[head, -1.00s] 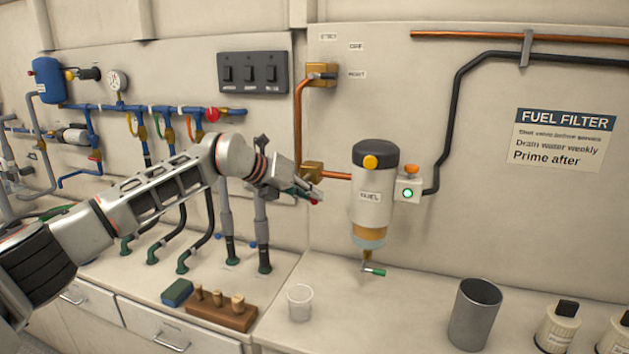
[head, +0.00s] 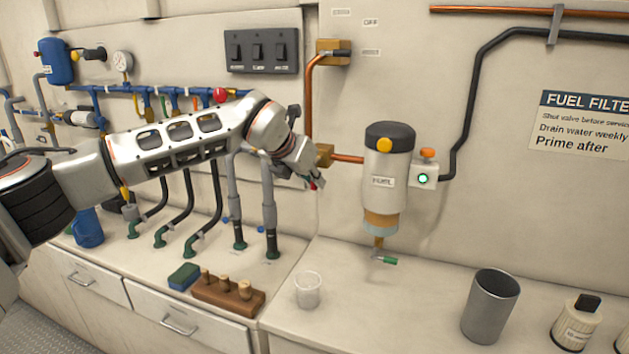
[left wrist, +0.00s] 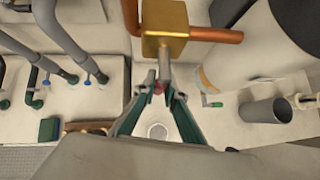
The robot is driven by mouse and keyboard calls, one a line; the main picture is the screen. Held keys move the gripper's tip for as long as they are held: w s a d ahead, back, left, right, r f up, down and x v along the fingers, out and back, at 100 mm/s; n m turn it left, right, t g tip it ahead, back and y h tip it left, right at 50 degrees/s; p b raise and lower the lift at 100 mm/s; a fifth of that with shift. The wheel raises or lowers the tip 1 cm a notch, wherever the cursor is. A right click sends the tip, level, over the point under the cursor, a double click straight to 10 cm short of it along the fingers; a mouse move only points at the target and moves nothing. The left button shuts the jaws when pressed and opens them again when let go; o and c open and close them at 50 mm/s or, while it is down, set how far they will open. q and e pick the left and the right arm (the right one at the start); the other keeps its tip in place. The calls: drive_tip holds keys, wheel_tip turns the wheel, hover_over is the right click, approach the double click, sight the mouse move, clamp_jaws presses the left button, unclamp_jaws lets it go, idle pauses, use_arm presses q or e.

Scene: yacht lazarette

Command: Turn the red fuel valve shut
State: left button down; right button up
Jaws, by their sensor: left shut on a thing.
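The fuel valve has a brass body (head: 325,155) on the copper pipe by the fuel filter. In the left wrist view the brass body (left wrist: 165,28) is at the top, with a grey lever (left wrist: 165,68) pointing down from it to a red tip (left wrist: 158,87). My left gripper (left wrist: 160,90) is shut on the red-tipped lever, with a green-lined finger on each side. In the head view the gripper (head: 314,183) is just below the brass body and hides most of the lever. My right gripper is not in view.
The fuel filter (head: 385,190) hangs right of the valve, with a switch box (head: 424,176) showing a green light. A clear cup (head: 308,290), a metal cup (head: 490,306) and a wooden plug block (head: 228,296) stand on the counter. Hoses (head: 268,210) rise at left.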

use_arm(q)
drive_tip(key=shift+f, duration=0.15)
drive_tip(key=c, duration=2.1)
unclamp_jaws()
drive_tip(key=shift+s+a+r, duration=0.2)
drive_tip(key=shift+s+r, duration=0.05)
drive_tip(key=shift+r, duration=0.3)
drive_tip(key=v, duration=1.1)
drive_tip(key=shift+f, duration=0.1)
